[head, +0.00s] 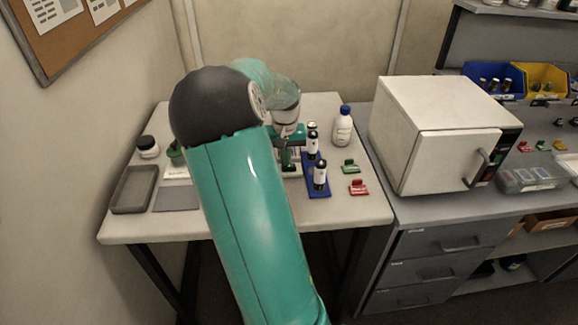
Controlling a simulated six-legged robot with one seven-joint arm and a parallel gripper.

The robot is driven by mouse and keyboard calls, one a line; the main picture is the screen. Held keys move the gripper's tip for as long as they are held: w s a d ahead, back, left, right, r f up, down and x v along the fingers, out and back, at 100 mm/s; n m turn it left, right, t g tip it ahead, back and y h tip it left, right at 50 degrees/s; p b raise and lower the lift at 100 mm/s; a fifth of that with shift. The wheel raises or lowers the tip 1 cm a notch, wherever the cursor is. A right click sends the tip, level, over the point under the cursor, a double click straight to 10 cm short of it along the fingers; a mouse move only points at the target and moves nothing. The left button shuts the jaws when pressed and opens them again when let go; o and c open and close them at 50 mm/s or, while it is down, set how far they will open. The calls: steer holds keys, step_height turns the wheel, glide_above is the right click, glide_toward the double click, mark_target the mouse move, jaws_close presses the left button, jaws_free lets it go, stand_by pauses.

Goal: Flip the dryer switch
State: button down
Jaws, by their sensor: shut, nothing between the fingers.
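The dryer seems to be the white box (438,135) with a closed door on the grey bench at the right. A dark control strip (486,172) runs down the right side of its front, with small red and green marks. I cannot make out which mark is the switch. My gripper (288,160) is over the white table, well to the left of the dryer and apart from it. It points down and is shut and empty, small and partly lost among the things behind it.
A grey tray (134,190) is at the left.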

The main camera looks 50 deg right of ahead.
steer(key=shift+f, duration=0.25)
steer(key=shift+r, duration=3.55)
